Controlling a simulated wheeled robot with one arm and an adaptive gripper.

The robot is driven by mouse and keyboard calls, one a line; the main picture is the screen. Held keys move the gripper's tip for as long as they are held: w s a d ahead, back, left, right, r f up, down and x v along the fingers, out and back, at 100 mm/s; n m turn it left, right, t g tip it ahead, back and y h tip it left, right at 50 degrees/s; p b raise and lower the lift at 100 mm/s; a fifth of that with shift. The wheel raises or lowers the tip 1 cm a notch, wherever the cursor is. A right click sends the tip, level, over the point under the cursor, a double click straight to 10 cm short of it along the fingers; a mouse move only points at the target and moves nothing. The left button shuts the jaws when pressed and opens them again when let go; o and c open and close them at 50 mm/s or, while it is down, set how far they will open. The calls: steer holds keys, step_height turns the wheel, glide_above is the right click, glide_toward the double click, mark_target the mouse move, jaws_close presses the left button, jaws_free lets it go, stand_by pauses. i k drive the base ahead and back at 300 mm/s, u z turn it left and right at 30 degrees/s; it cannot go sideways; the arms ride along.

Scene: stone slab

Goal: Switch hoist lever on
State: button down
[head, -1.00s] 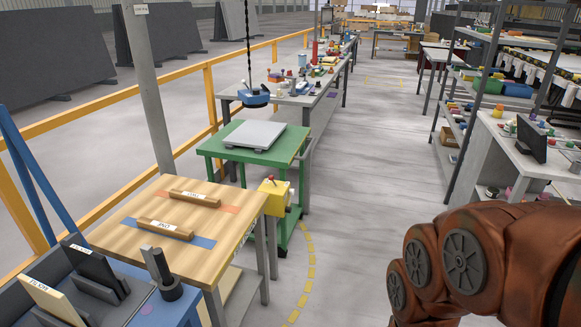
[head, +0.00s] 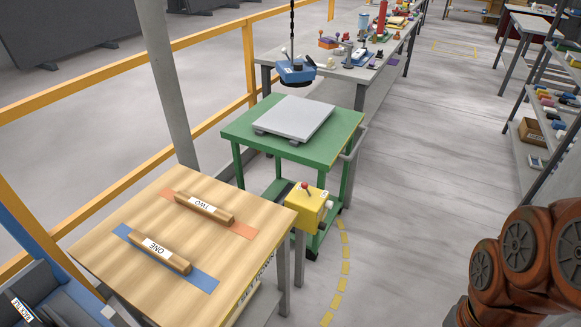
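A yellow box (head: 307,208) is mounted at the right corner of the wooden table, on its outer side. A short lever with a red knob (head: 306,186) stands on its top. A blue hoist head (head: 296,72) hangs on a dark chain (head: 292,22) above the green cart, and a small pale-tipped lever shows on its top. The views do not show which lever is the hoist lever, and on or off cannot be read. My gripper is not in view; only rust-red links of my arm show at the lower right, apart from both levers.
The wooden table (head: 100,248) holds two wooden bars labelled ONE (head: 159,248) and TWO (head: 203,207). A green cart (head: 236,131) carries a grey slab (head: 293,117). A long bench with small items stands behind. Floor is clear to the right, with a yellow dashed line (head: 345,262).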

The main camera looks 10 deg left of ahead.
mark_target(304, 185)
steer(key=u, duration=0.65)
steer(key=i, duration=0.8)
steer(key=u, duration=1.25)
steer(key=i, duration=0.2)
steer(key=u, duration=0.05)
